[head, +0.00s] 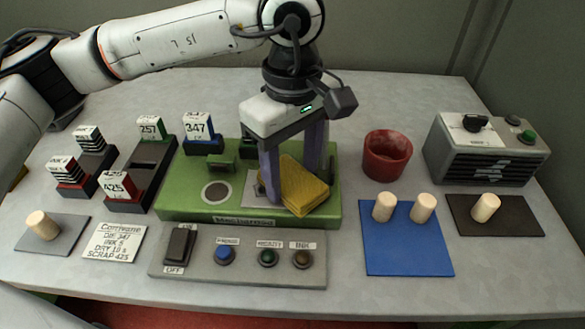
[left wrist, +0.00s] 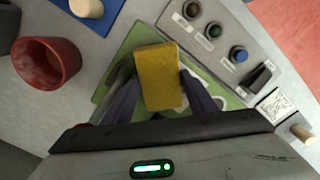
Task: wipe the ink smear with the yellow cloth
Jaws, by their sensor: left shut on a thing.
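The yellow cloth (head: 304,187) is a thick folded pad over the right part of the green machine base (head: 190,205). My left gripper (head: 290,185) points down and is shut on the cloth, with a purple finger on either side. The cloth also shows between the fingers in the left wrist view (left wrist: 160,80). It looks tilted; I cannot tell whether it touches the base. A pale plate (head: 257,190) shows partly beside it. I cannot make out the ink smear; the cloth or fingers may hide it. My right gripper is not in view.
A switch panel (head: 160,268) lies in front of the base. A red cup (head: 387,155), a blue mat (head: 405,250) with two corks, a brown mat (head: 515,220) with one cork and a grey box unit (head: 480,160) stand right. Labelled blocks (head: 120,188) stand left.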

